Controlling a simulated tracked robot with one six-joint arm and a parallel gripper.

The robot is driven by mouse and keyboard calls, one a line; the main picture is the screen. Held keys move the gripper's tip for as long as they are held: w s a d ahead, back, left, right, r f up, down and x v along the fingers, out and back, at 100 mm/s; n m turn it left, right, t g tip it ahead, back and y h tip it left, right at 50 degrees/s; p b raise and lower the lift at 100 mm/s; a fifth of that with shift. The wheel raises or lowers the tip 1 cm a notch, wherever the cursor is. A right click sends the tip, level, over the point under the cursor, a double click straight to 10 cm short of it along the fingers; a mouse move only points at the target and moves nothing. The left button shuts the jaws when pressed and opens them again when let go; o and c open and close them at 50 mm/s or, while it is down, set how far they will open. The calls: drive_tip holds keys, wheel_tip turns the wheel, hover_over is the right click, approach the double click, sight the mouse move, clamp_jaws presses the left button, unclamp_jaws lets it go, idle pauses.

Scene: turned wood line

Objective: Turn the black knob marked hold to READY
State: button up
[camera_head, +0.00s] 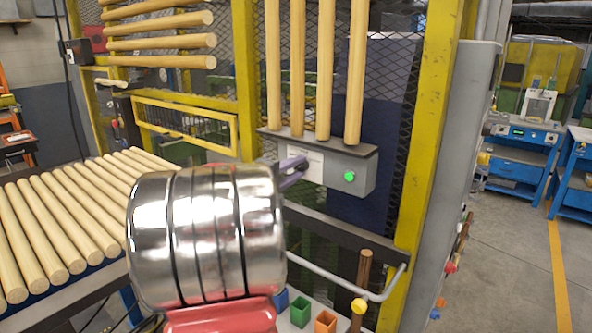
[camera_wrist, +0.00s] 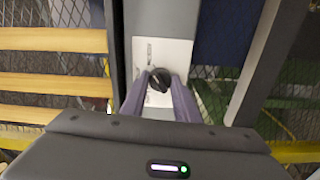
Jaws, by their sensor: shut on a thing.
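The black knob (camera_wrist: 159,79) sits on a white label plate (camera_wrist: 176,52) in the wrist view. The two purple fingers of my gripper (camera_wrist: 160,86) are shut on it, one on each side. The lettering on the plate is too small to read, so I cannot tell which mark the knob points to. In the head view my gripper (camera_head: 293,174) reaches the front of a grey control box (camera_head: 357,163), and the knob is hidden behind the fingers and my arm. A green lamp (camera_head: 349,176) is lit on the box, right of the white plate.
Several upright wooden rods (camera_head: 325,75) stand above the box. Yellow frame posts (camera_head: 424,140) and mesh surround it. A bent grey rail (camera_head: 345,287) and small coloured bins (camera_head: 300,310) lie below. More rods (camera_head: 70,215) lie on a rack at left. Open floor shows at right.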

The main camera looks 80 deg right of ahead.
drive_tip(key=shift+s+f+m, duration=0.1)
drive_tip(key=shift+f+m, duration=0.2)
drive_tip(key=shift+m, duration=0.2)
drive_tip(key=o, duration=0.7)
drive_tip(key=shift+a, duration=0.1)
drive_tip(key=o, duration=0.4)
drive_tip(key=shift+r, duration=0.15)
drive_tip(key=shift+c, duration=0.2)
drive_tip(key=v, duration=1.3)
drive_tip(key=shift+w+a, duration=0.25)
drive_tip(key=shift+a, duration=0.05)
